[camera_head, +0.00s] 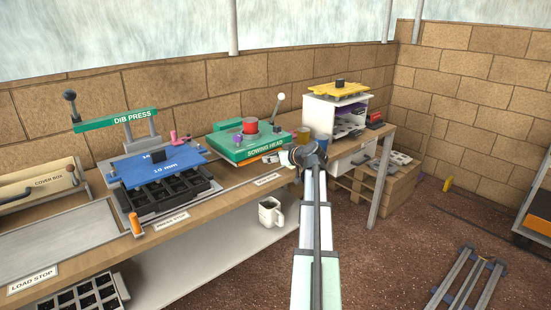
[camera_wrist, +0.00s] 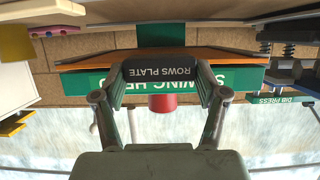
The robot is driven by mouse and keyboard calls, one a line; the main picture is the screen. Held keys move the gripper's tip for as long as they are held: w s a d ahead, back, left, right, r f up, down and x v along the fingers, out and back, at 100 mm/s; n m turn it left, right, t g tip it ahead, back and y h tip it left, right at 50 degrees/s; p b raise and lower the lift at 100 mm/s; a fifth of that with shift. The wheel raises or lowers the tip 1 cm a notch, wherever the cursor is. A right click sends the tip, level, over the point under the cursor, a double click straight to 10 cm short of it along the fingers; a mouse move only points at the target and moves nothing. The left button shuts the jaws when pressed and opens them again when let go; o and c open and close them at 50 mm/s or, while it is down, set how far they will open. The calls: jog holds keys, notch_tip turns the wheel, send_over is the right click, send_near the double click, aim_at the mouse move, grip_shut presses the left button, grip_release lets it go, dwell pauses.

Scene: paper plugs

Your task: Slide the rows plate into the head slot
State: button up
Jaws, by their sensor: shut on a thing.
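The wrist view is upside down. It shows my gripper (camera_wrist: 163,82) shut on the black handle labelled ROWS PLATE, the handle of the orange rows plate (camera_wrist: 95,62). The plate lies level at the green sowing head (camera_wrist: 85,82), against its underside. In the head view, a strip of the orange rows plate (camera_head: 246,160) shows below the front of the sowing head (camera_head: 228,148). My gripper (camera_head: 284,157) is at the head's front right, partly hidden by my arm. How deep the plate sits in the slot is hidden.
The dib press (camera_head: 115,119) stands left on the bench, with a blue 10 mm plate (camera_head: 180,169) over a black tray (camera_head: 170,198). A white rack (camera_head: 318,115) with a yellow plate (camera_head: 340,91) stands to the right. A white mug (camera_head: 268,212) sits on the lower shelf.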

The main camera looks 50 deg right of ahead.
jog(key=o, duration=1.4)
jog(key=shift+s, duration=0.2)
jog(key=s, duration=0.3)
jog(key=s+b, duration=0.1)
jog(key=s, duration=0.1)
jog(key=shift+s+a, duration=0.1)
jog(key=shift+a, duration=0.2)
jog(key=v, duration=1.2)
jog(key=shift+r, duration=0.1)
